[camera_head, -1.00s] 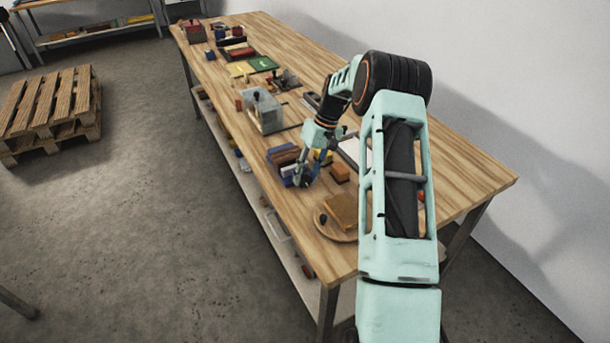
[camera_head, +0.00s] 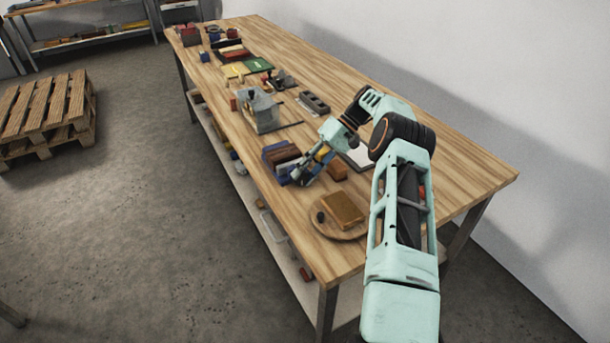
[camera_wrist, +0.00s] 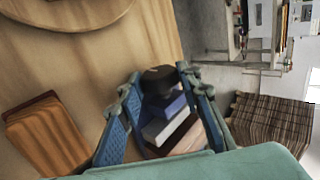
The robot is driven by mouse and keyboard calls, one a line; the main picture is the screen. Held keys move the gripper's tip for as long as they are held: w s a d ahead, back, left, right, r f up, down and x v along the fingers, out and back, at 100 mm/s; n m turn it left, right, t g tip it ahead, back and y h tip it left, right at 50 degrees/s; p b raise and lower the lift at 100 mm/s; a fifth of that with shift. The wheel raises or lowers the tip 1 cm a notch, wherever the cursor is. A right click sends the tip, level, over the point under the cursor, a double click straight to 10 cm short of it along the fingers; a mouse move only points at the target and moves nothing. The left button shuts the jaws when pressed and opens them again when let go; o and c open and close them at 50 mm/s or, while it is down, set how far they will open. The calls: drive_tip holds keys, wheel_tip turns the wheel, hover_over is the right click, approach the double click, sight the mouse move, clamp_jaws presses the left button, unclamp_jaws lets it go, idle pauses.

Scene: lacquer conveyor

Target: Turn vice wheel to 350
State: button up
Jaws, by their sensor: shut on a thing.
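The vice (camera_head: 277,153) stands near the left long edge of the workbench, with blue and brown layers visible in the head view. In the wrist view its blue part (camera_wrist: 172,106) lies behind a dark round wheel (camera_wrist: 158,76), with pale and brown layers beyond. My gripper (camera_wrist: 158,80) has its two blue fingers on either side of the wheel and is shut on it. In the head view my gripper (camera_head: 299,178) is at the near end of the vice and hides the wheel. No angle mark on the wheel can be read.
An orange-brown block (camera_head: 337,172) lies right of my gripper. A round wooden board (camera_head: 325,228) with a brown slab is nearer. A grey box (camera_head: 264,122) and several small items stand farther along the bench. The right side of the bench top is mostly clear.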

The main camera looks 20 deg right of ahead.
idle(0.3)
drive_tip(key=o, duration=1.1)
drive_tip(key=shift+o, duration=0.2)
drive_tip(key=shift+r, duration=0.1)
